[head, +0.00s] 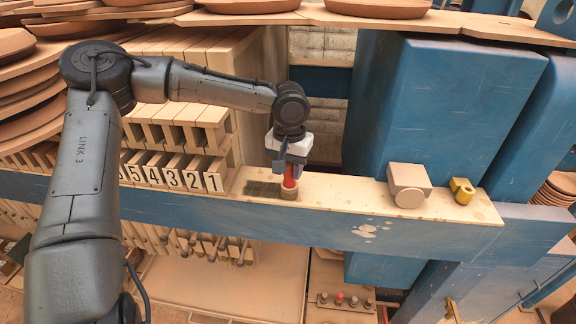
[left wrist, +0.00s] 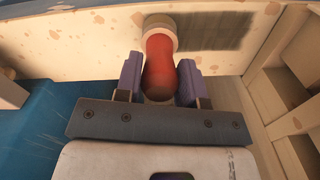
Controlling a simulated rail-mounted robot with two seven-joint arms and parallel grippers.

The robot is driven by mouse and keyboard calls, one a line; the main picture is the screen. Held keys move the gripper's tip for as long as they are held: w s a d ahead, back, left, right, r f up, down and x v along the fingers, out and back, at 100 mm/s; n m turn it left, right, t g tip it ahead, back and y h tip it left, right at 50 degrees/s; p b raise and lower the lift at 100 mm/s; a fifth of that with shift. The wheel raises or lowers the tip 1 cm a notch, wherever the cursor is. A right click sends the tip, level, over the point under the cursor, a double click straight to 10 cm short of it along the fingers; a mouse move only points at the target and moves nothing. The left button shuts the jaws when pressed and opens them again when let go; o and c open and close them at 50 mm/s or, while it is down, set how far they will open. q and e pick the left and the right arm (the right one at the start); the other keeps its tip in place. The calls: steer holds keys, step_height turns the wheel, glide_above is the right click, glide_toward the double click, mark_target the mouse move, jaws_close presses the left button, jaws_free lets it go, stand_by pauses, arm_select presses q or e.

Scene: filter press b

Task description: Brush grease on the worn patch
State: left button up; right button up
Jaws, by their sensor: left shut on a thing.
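My left gripper (head: 291,172) points down over the cream top face of the blue beam and is shut on a brush with a red handle (left wrist: 160,68). The brush also shows in the head view (head: 289,184). Its wide tan end (left wrist: 158,27) is at the surface, over the edge of the worn patch. The worn patch is a dark, streaked area (head: 262,188) on the beam's top; it also shows in the left wrist view (left wrist: 215,32). Whether the bristles touch the surface cannot be made out. My right gripper is not in view.
On the beam's top, to the right, stand a tan box with a round front (head: 407,183) and a small yellow piece (head: 462,190). Numbered plates (head: 173,179) stand left of the patch. A large blue block (head: 455,110) rises behind. The beam top between brush and box is clear.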

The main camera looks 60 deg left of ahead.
arm_select(q)
steer(key=shift+s+d+r, duration=0.1)
steer(key=shift+s+d, duration=0.3)
steer(key=shift+d, duration=0.2)
steer(key=shift+s+d, duration=0.4)
steer(key=shift+d, duration=0.15)
step_height(320, 180, up, 8)
